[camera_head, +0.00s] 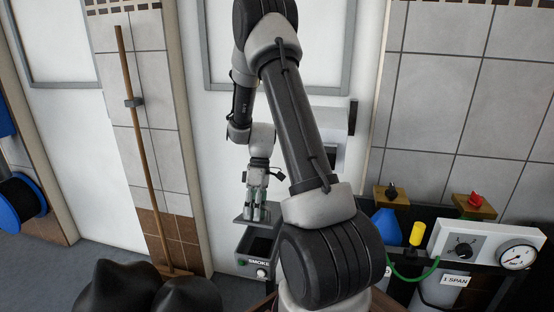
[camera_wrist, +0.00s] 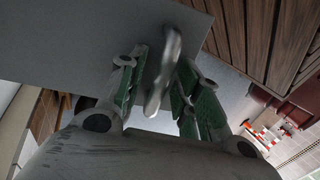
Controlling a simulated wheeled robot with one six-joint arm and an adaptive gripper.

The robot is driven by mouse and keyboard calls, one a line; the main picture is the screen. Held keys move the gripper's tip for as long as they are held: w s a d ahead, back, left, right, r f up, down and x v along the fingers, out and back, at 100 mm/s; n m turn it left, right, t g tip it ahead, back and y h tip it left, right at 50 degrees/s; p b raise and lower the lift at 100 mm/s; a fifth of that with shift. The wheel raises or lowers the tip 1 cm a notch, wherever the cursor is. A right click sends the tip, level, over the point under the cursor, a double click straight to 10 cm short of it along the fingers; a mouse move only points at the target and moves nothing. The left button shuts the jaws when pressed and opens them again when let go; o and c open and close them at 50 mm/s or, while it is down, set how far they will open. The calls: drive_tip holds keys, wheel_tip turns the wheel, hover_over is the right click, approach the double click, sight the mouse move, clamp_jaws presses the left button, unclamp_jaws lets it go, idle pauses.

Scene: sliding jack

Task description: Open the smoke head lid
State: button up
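The smoke head is a dark box (camera_head: 258,266) with a "SMOKE" label and a light knob, low by the wall in the head view. Its grey lid (camera_head: 241,217) sits above the box's dark opening, and its flat face (camera_wrist: 80,40) fills the upper left of the wrist view. A curved metal handle (camera_wrist: 166,72) stands out from the lid. My gripper (camera_head: 257,212) points down at the lid in the head view. In the wrist view its green-padded fingers (camera_wrist: 162,78) are apart, one on each side of the handle, with a gap at the left finger. Firm contact with the handle is unclear.
A panel with a gauge (camera_head: 517,257) and dial stands at the right, beside a blue funnel-like object (camera_head: 385,227) and a yellow cylinder (camera_head: 417,233). A wooden pole (camera_head: 143,150) leans on the wall at left. Dark rounded shapes (camera_head: 150,288) are at the bottom left.

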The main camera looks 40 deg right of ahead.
wheel_tip(320, 180, down, 6)
drive_tip(key=s+a+t+h, duration=0.2)
drive_tip(key=shift+g, duration=0.3)
drive_tip(key=v, duration=0.8)
drive_tip(key=shift+r, duration=0.1)
drive_tip(key=m, duration=0.1)
drive_tip(key=s+r+m, duration=0.1)
drive_tip(key=m, duration=0.1)
drive_tip(key=shift+s+a+r, duration=0.2)
drive_tip(key=shift+a+r, duration=0.05)
drive_tip(key=shift+r, duration=0.1)
drive_tip(key=s+a+r+m+t+h, duration=0.1)
drive_tip(key=s+a+r+m+t, duration=0.1)
drive_tip(key=s+r, duration=0.5)
drive_tip(key=s+a+r+m+t+h, duration=0.1)
drive_tip(key=s+a+r+m+t, duration=0.1)
drive_tip(key=s+r, duration=0.6)
drive_tip(key=shift+s+r+t, duration=0.3)
drive_tip(key=shift+r+t, duration=0.6)
drive_tip(key=shift+r, duration=3)
